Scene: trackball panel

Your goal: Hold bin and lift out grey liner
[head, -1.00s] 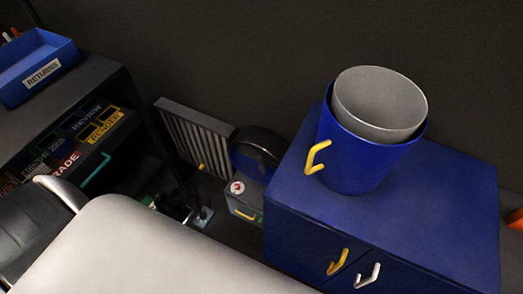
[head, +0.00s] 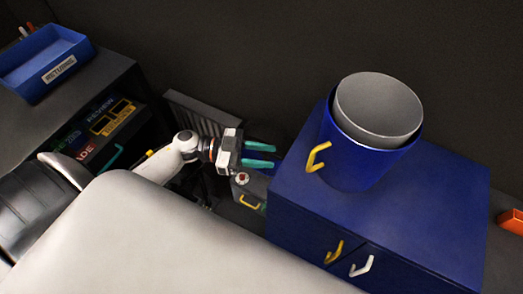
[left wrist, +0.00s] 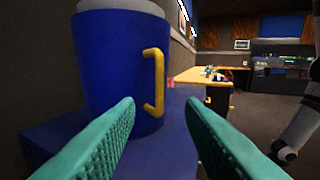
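The blue bin (head: 352,163) stands upright on a blue cabinet, with a yellow handle (head: 317,157) on its left side. The grey liner (head: 380,108) sits inside it, its rim above the bin's rim. In the left wrist view the bin (left wrist: 112,75) is ahead, its yellow handle (left wrist: 156,82) above and between the fingers, and the liner's rim (left wrist: 122,6) shows at the top. My left gripper (head: 262,155) is open and empty, left of the bin and apart from it. My right gripper is not in view.
The blue cabinet (head: 440,190) has free top space right of the bin and two door handles in front. A blue returns tray (head: 45,68) sits on a dark shelf unit at left. An orange object (head: 510,222) is at the right edge. A dark wall stands behind.

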